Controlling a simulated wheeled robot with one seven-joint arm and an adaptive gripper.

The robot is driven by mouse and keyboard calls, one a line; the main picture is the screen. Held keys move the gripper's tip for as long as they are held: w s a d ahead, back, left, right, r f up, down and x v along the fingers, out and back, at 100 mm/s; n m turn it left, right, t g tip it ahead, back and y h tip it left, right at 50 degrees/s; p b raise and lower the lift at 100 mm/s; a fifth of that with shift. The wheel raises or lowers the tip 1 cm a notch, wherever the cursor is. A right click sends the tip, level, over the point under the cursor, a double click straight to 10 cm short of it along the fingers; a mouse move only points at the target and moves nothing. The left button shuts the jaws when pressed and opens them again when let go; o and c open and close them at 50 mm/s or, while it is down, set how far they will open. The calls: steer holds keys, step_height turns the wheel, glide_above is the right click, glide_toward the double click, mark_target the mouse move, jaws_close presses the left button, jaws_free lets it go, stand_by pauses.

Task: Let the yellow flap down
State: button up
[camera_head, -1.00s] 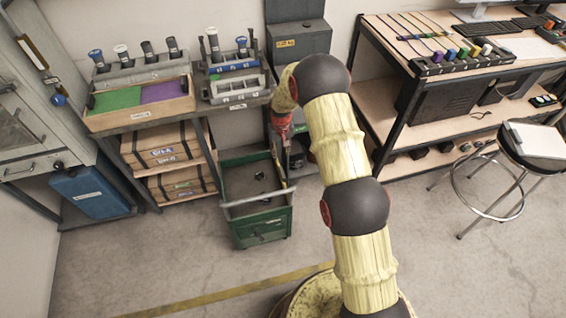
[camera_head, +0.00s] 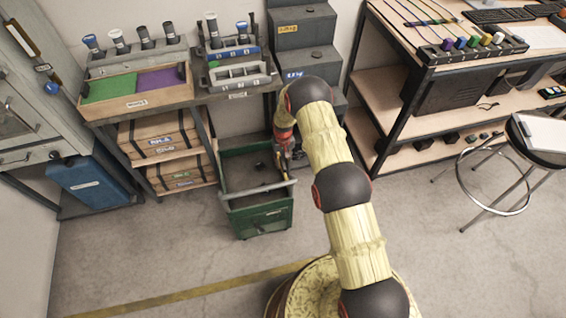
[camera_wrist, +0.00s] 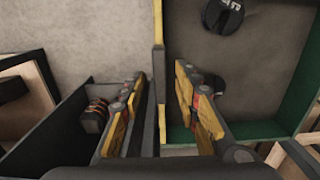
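A thin upright panel with a yellow edge (camera_wrist: 158,25), which looks like the yellow flap seen edge-on, stands along the side of the green open-topped cabinet (camera_head: 262,222). My gripper (camera_wrist: 160,80) is open, with one finger on each side of this panel. A gap shows on both sides in the wrist view, and I cannot tell whether a finger touches it. In the head view my gripper (camera_head: 284,160) points down at the cabinet's right side, and the flap is mostly hidden there by my gripper and arm.
Dark round pieces (camera_wrist: 222,14) lie inside the cabinet. A shelf with wooden crates (camera_head: 160,142) stands to its left and grey stepped boxes (camera_head: 302,25) behind it. A workbench (camera_head: 440,62) and a stool (camera_head: 535,140) are at the right. The floor in front is clear.

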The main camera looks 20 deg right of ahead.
steer(key=shift+f, duration=0.25)
steer(key=shift+c, duration=0.5)
jaws_close()
stand_by(0.4)
